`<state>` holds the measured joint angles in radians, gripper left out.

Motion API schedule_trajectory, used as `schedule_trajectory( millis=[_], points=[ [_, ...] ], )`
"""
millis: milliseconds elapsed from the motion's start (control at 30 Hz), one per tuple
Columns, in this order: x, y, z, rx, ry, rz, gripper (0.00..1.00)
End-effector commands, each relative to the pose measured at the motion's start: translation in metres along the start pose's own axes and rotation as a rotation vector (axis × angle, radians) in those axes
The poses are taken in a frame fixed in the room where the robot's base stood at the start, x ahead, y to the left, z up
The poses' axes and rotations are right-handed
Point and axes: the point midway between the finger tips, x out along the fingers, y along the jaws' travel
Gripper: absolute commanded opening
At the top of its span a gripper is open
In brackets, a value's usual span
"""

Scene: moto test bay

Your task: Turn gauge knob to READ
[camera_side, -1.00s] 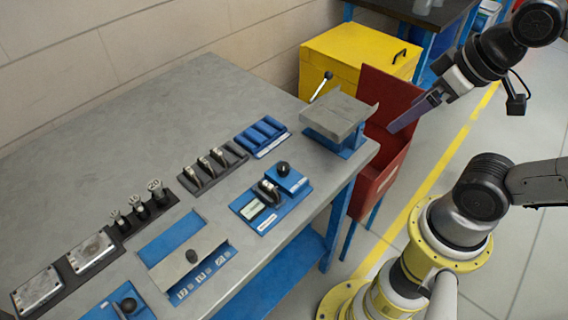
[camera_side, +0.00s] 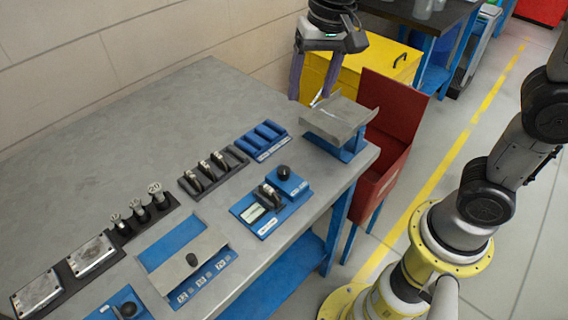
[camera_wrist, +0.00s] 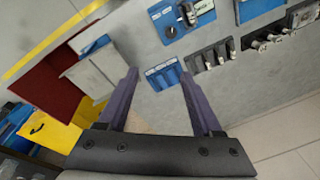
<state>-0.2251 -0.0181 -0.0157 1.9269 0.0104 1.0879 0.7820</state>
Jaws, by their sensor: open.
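A blue panel (camera_side: 246,211) near the bench's front edge carries a round black knob (camera_side: 283,172) on a raised blue block, with a dark and metal fitting and pale labels beside it. It is probably the gauge panel, but I cannot read its labels or the knob's setting. In the wrist view the panel (camera_wrist: 190,12) is at the top, with the black knob (camera_wrist: 170,32) on it. My gripper (camera_side: 311,96) is open and empty over the bench's far end, behind the metal stand and well away from the knob. Its fingers point down; they also show in the wrist view (camera_wrist: 160,74).
A red bin (camera_side: 385,150) and yellow cabinet (camera_side: 350,55) stand beyond. The bench's left-back area is clear.

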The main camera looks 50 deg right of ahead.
Motion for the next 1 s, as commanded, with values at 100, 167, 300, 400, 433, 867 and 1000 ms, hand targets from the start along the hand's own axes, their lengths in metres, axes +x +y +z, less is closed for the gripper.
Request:
schedule_trajectory(
  millis=[100,167,300,400,433,867,1000],
  points=[
    [0.029,-0.026,-0.002,-0.035,-0.055,0.047,0.67],
    [0.041,-0.034,-0.001,-0.052,-0.075,0.065,0.67],
    [0.059,-0.04,0.006,-0.078,-0.108,0.098,0.67],
    [0.066,-0.042,0.009,-0.088,-0.115,0.104,0.67],
    [0.067,-0.042,0.01,-0.089,-0.115,0.104,0.67],
    [0.141,-0.032,0.018,-0.088,-0.118,0.107,0.67],
    [0.166,-0.03,0.021,-0.089,-0.117,0.106,0.67]
  ],
)
